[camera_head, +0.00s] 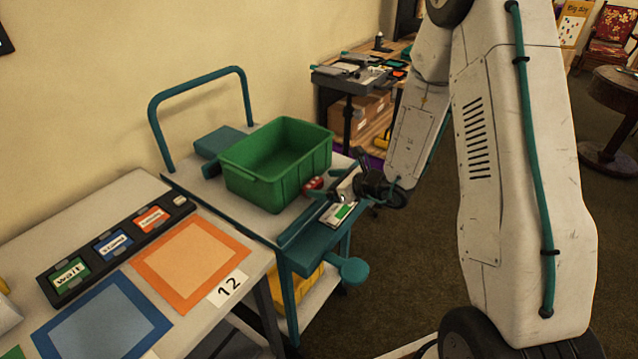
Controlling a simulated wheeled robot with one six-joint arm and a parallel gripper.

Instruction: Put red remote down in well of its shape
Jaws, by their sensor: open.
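A small red object (314,184) lies on the teal-framed cart, close to the right side of the green crate. It is too small to tell for certain that it is the red remote. My gripper (345,190) is open over the cart's right end, just right of the red object. It appears empty, though its dark jaws are small and partly blend together.
The green crate (233,179) takes up much of the cart top (180,178). A pale panel with a green mark (338,214) lies below my gripper. The near table (95,222) carries an orange square mat (190,288), a blue mat (62,330) and a dark label strip (92,262).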

